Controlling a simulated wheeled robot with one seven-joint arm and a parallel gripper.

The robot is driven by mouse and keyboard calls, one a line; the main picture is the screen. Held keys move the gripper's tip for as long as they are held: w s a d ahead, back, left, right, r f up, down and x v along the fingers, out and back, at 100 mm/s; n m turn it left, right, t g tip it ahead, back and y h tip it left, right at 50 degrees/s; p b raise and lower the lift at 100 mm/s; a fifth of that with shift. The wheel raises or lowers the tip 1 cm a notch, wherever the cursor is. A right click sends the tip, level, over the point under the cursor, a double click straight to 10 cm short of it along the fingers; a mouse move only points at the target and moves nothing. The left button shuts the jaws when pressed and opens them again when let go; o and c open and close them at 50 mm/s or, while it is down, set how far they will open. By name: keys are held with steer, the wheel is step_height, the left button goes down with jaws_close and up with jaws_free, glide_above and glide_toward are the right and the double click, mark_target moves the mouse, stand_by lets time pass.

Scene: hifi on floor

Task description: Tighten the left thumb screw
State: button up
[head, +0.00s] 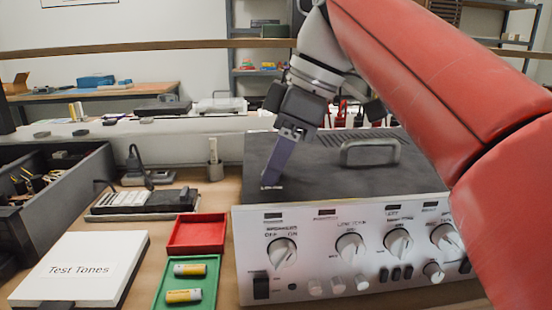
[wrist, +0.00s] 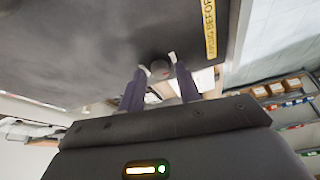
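The amplifier (head: 340,265) has a silver front and a dark top cover. My gripper (head: 271,184) points down at the left part of that cover, near its front edge. My gripper's two fingers (wrist: 157,66) stand apart, one on each side of the screw. A narrow gap seems to show at the left finger; contact on the right is unclear. In the head view the fingers hide the screw.
A handle (head: 370,152) rises from the cover to the right of my gripper. Left of the amplifier are a red tray (head: 197,249), a green tray (head: 170,270) with batteries, a white Test Tones box (head: 80,265) and a black meter (head: 140,202). A yellow label (wrist: 210,30) lies near the screw.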

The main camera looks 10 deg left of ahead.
jaws_close()
